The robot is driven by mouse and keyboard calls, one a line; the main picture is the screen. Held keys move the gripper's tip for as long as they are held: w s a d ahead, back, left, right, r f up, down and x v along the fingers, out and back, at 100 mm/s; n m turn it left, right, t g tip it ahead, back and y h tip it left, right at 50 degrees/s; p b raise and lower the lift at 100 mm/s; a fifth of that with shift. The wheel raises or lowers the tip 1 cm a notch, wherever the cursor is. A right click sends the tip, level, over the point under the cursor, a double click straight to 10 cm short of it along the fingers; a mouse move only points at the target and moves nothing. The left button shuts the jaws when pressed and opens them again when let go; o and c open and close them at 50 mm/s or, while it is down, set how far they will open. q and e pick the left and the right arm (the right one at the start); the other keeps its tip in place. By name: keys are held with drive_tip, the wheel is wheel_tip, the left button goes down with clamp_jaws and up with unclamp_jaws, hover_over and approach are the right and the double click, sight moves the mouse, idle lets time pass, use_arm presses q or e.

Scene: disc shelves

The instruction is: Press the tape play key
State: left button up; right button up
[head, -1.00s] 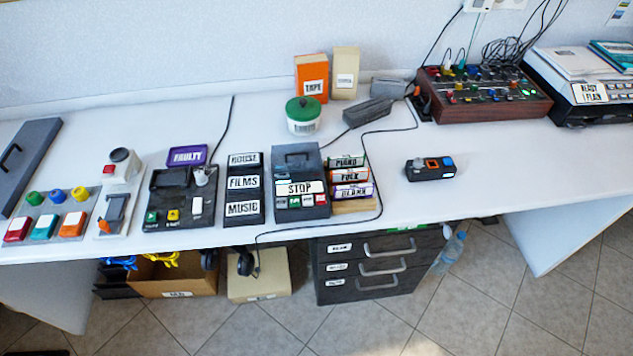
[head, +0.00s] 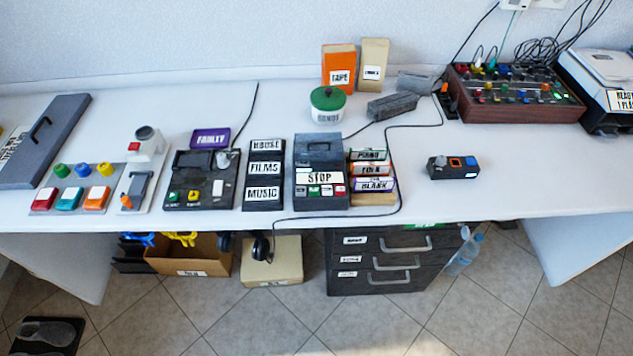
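A dark grey deck (head: 319,146) with a white label reading STOP stands near the table's front edge. A row of small keys runs along its front, among them a green key (head: 314,191), a white one and a red one. Their small markings are too small to read. To its left, a black device (head: 210,181) has a green key (head: 173,196), a yellow key and a white key. A purple sign reading FAULTY (head: 210,139) is at its back. Neither of my grippers is in view.
A black rack (head: 264,147) labelled HOUSE, FILMS and MUSIC stands between the two devices. Labelled cassettes (head: 369,170) sit right of the deck. A black cable (head: 402,165) loops around them. An orange TAPE box (head: 338,62) stands behind. The table (head: 530,180) is clear at the right front.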

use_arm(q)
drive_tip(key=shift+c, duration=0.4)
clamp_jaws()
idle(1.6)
